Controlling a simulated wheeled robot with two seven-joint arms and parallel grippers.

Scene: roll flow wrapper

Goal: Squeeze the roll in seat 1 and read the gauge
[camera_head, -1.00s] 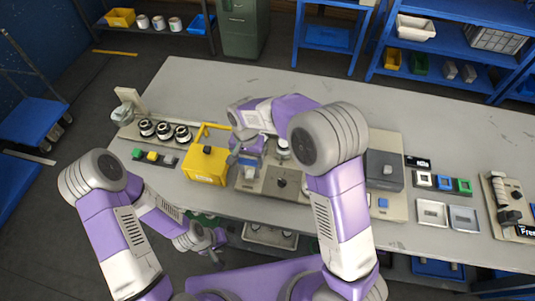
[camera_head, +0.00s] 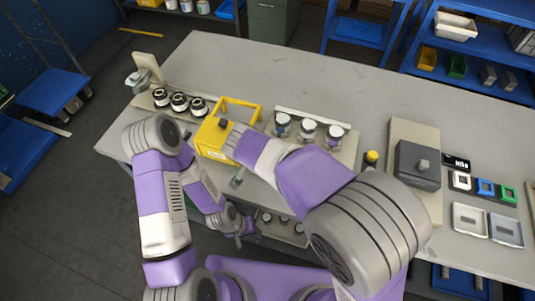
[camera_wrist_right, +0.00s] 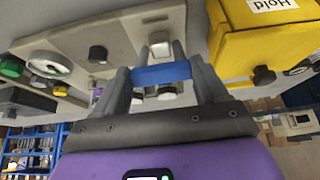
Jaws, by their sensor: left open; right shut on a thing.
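Three white-topped rolls (camera_head: 308,130) stand in a row on a pale panel behind my right forearm; I cannot tell which seat is seat 1. A white-rimmed round dial (camera_wrist_right: 50,64) shows at the left of the wrist view, with no legible reading. My left gripper (camera_head: 240,234) hangs open and empty by the table's front edge.
A yellow box (camera_head: 215,137) with a handle stands left of my right forearm; it also shows in the wrist view (camera_wrist_right: 262,38). Several black-and-white rolls (camera_head: 179,101) sit further left. A grey box (camera_head: 418,163) and a small dark display (camera_head: 456,162) are at right. The back of the table is clear.

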